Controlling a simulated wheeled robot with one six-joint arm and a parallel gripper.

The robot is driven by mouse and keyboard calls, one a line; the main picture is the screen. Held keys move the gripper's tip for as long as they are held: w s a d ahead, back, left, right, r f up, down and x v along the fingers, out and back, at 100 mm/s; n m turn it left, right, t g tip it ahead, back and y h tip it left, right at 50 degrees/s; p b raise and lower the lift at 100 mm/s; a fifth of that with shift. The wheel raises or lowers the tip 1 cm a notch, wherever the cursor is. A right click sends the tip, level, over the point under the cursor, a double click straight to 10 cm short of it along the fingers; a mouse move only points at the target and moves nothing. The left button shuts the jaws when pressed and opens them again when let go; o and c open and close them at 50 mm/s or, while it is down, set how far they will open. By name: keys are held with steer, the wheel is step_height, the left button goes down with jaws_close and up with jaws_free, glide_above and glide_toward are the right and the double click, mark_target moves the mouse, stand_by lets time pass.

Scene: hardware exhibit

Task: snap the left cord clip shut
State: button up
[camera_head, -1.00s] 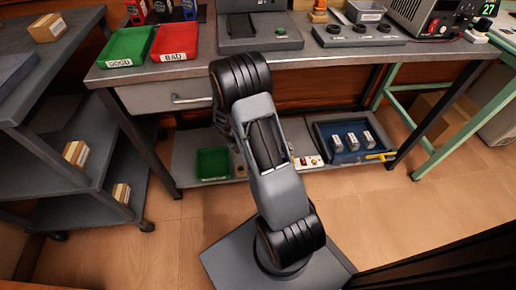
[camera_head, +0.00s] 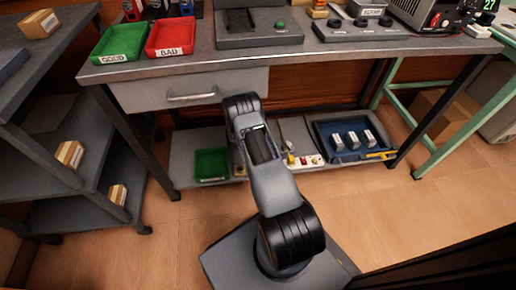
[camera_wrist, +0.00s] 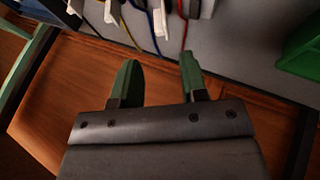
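My gripper (camera_wrist: 160,65) shows in the wrist view with its two green fingers apart and nothing between them. Just beyond the fingertips, white clip-like pieces (camera_wrist: 160,22) with yellow, blue and red cords lie along the top edge of the wrist view, partly cut off. I cannot tell which is the left cord clip, nor whether any is open or shut. In the head view, a white strip with small red and yellow parts (camera_head: 309,161) sits on the bench's lower shelf. My arm hides my gripper there.
A green bin (camera_head: 212,164) stands on the lower shelf left of my arm, and a blue tray (camera_head: 318,128) with metal blocks stands at right. The workbench top (camera_head: 205,60) overhangs this shelf. A grey shelf rack (camera_head: 55,203) stands at left. The floor in front is clear.

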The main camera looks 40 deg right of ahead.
steer(key=b+x, duration=0.3)
steer(key=x, duration=0.5)
steer(key=shift+c, duration=0.5)
jaws_close()
